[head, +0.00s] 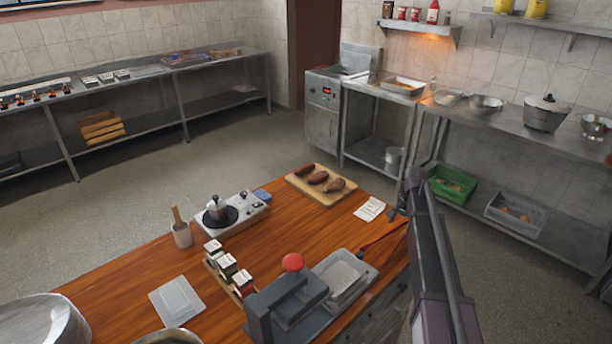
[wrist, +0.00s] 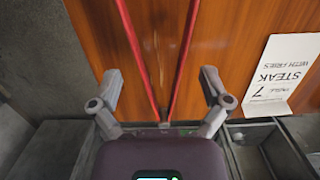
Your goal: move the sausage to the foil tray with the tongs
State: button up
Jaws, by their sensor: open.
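My gripper (wrist: 161,78) is open in the wrist view, its fingers spread on either side of the red tongs (wrist: 152,85). The tongs' two red arms run up the picture over the wooden counter and come close together near the gripper's palm. In the head view the tongs (head: 385,239) show as a thin red line at the counter's right edge, beside my arm. No sausage can be made out for certain; three brown oblong pieces (head: 318,177) lie on a wooden board (head: 322,197). A grey metal tray (head: 342,275) beside the press may be the foil tray.
A paper ticket (wrist: 284,75) lies right of the tongs.

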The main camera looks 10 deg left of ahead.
jog(key=shift+f+b, duration=0.35)
jog(key=shift+f, duration=0.25)
jog(key=c, duration=0.7)
notch_tip(320, 180, up, 12)
jog(key=p, duration=1.2)
jog(key=shift+f, duration=0.1)
